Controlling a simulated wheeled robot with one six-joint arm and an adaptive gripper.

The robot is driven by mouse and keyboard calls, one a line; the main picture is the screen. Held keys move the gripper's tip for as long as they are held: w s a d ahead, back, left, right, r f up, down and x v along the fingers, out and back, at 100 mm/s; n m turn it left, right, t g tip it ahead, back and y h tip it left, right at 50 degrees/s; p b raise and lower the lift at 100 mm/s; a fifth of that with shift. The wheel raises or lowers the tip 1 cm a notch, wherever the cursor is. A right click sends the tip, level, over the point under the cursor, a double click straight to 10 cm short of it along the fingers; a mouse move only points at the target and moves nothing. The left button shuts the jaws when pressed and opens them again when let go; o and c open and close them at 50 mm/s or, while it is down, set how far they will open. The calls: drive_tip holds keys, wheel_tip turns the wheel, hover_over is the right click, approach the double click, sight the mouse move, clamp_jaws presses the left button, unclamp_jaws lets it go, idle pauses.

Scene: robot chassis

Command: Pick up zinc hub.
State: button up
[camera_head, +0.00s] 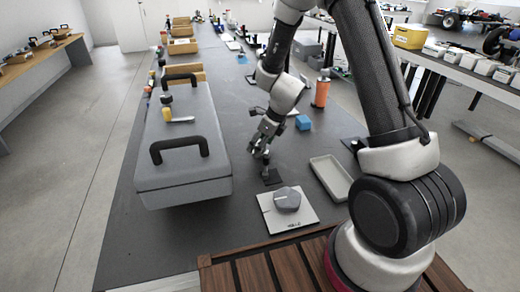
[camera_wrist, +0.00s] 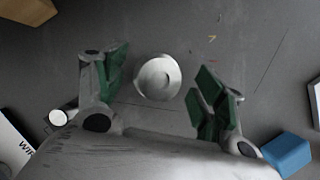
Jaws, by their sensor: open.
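A round, pale silver metal piece with a raised centre, which looks like the zinc hub (camera_wrist: 157,77), shows in the wrist view. It lies between and slightly beyond the two green-padded fingers of my gripper (camera_wrist: 160,92). The fingers are spread, with clear gaps on both sides of the piece, and nothing is held. In the head view my gripper (camera_head: 262,152) points down over the dark table, right of the grey case. There I cannot clearly make out the hub, which the fingers may hide.
The grey case (camera_head: 182,185) with black handles stands left of my gripper. A scale (camera_head: 308,219) bearing a grey rounded piece (camera_head: 287,199) is nearer, beside an empty grey tray (camera_head: 331,178). A blue block (camera_head: 303,122) and an orange cylinder (camera_head: 321,94) stand to the right.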

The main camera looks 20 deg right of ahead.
drive_tip(key=shift+w+a+f, duration=0.1)
drive_tip(key=shift+a+f, duration=0.05)
drive_tip(key=shift+f, duration=0.3)
drive_tip(key=shift+c, duration=0.4)
drive_tip(key=c, duration=1.1)
